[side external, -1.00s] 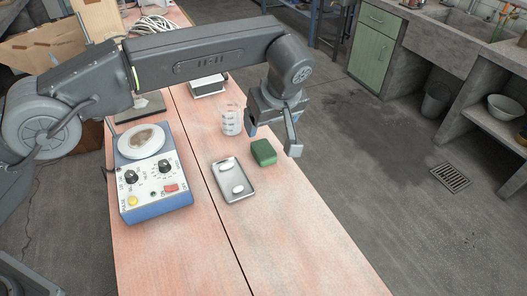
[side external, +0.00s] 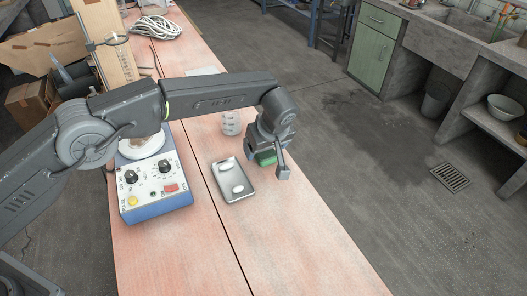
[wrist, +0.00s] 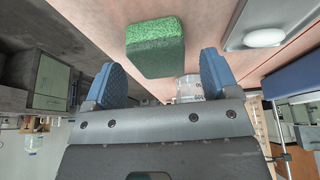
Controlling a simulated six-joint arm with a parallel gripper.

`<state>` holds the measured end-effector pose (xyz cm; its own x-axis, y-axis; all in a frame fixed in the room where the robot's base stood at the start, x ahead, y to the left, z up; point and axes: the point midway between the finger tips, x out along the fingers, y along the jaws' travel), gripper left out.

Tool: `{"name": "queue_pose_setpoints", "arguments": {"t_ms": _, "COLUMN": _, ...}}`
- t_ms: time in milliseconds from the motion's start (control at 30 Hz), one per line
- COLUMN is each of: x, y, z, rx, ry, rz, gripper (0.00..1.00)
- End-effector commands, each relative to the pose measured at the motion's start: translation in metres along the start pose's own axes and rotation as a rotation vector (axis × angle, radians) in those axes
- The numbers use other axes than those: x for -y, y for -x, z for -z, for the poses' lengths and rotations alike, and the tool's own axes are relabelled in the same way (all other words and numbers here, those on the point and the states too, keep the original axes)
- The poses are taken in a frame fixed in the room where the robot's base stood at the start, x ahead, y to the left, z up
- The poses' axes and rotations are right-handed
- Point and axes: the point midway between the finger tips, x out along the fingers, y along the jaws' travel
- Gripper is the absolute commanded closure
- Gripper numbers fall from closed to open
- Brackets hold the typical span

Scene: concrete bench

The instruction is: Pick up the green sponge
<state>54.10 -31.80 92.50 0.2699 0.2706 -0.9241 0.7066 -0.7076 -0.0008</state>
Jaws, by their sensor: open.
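The green sponge (side external: 265,158) lies on the bench top, mostly hidden behind my gripper in the side view. In the wrist view the sponge (wrist: 155,46) shows whole, ahead of and between the two blue fingertips. My gripper (wrist: 163,75) is open and empty, with the sponge lying in the gap's line but apart from both fingers. In the side view my gripper (side external: 266,166) is low over the bench at the sponge.
A metal tray (side external: 243,197) with two white pieces lies just left of the sponge. A beaker (side external: 231,128) stands behind it. A blue-and-white control box (side external: 155,190) is further left. The bench front is clear.

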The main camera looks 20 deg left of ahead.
Motion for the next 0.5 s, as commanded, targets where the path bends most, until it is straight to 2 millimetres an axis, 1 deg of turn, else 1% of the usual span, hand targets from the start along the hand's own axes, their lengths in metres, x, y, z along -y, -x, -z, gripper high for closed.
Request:
{"name": "queue_pose_setpoints", "arguments": {"t_ms": 33, "x": 0.0006, "y": -0.0067, "z": 0.0002, "rx": 0.0, "ry": 0.0, "rz": 0.002, "gripper": 0.19}}
{"name": "queue_pose_setpoints", "arguments": {"t_ms": 100, "x": 0.0004, "y": -0.0114, "z": 0.0005, "rx": 0.0, "ry": 0.001, "rz": 0.0, "gripper": 0.19}}
{"name": "queue_pose_setpoints", "arguments": {"t_ms": 367, "x": 0.0004, "y": -0.0135, "z": 0.0003, "rx": 0.0, "ry": 0.001, "rz": -0.001, "gripper": 0.19}}
{"name": "queue_pose_setpoints", "arguments": {"t_ms": 500, "x": 0.0004, "y": -0.0134, "z": 0.0002, "rx": 0.0, "ry": 0.001, "rz": -0.001, "gripper": 0.32}}
